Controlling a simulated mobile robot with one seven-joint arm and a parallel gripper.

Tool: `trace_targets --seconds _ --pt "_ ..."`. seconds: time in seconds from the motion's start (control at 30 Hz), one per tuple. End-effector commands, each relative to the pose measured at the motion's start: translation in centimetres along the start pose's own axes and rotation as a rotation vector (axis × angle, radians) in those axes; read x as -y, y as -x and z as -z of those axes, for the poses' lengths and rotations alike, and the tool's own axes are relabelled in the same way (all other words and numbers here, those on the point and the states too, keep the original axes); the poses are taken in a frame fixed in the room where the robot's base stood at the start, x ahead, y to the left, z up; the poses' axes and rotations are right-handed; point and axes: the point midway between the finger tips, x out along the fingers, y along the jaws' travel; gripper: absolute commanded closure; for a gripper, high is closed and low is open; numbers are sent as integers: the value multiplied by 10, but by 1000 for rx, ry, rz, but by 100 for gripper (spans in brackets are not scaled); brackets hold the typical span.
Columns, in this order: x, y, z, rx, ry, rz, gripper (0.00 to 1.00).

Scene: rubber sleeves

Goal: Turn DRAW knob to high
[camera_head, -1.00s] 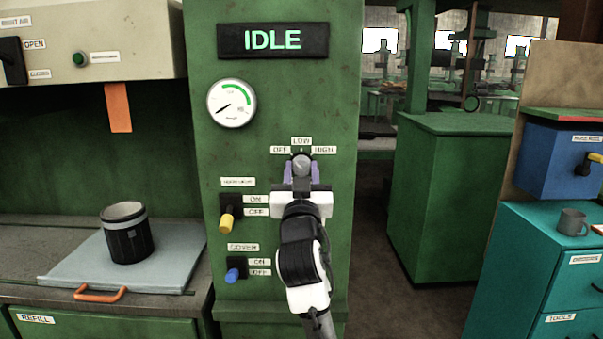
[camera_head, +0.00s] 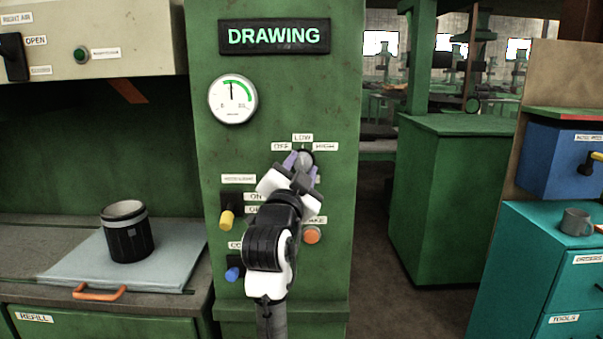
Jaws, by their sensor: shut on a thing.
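The round grey DRAW knob (camera_head: 305,158) is on the green column (camera_head: 280,75), below the labels OFF, LOW and HIGH (camera_head: 325,146). My gripper (camera_head: 302,164) is shut on the knob, with its purple fingers on either side of it. The gripper is tilted in the picture. The knob's pointer is mostly hidden by the fingers, so its exact setting is hard to tell. The display (camera_head: 274,37) reads DRAWING in green letters. The needle of the round gauge (camera_head: 233,99) points straight up, at the start of the green arc.
A yellow lever (camera_head: 226,219), a blue lever (camera_head: 233,273) and an orange button (camera_head: 312,235) are below the knob, close to my arm. A dark cup (camera_head: 127,231) stands on a pale tray (camera_head: 75,259) at the left. A teal cabinet (camera_head: 540,270) stands at the right.

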Motion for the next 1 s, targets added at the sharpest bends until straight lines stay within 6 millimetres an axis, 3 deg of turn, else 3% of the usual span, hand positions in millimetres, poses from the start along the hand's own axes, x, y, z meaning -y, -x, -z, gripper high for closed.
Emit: trace_targets --seconds 0.6,1.0 --pt "4 0 0 2 -536 -220 86" --pt "4 -1 2 1 -776 -323 86"
